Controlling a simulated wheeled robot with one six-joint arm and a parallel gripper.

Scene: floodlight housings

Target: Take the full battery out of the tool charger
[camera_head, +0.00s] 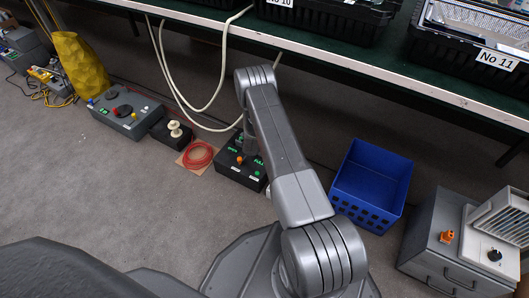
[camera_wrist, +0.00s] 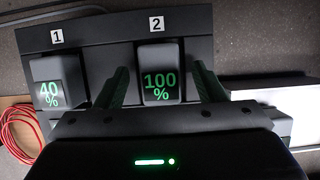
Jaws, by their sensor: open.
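The tool charger (camera_wrist: 105,50) is a dark box with two bays labelled 1 and 2 in the wrist view. Its black body also shows on the floor in the head view (camera_head: 226,173), partly hidden by my arm. The full battery (camera_wrist: 159,60) sits in bay 2 and reads 100 % in green. The other battery (camera_wrist: 44,72) sits in bay 1 and reads 40 %. My gripper (camera_wrist: 163,76) is open, with one finger on each side of the full battery. Its left finger is between the two batteries. I cannot tell whether the fingers touch the battery.
A red cable coil (camera_head: 198,154) lies left of the charger. A blue crate (camera_head: 374,178) stands to its right, then a grey cabinet (camera_head: 428,240). A green-topped bench (camera_head: 330,50) is behind, with white cables hanging down. The floor at left front is clear.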

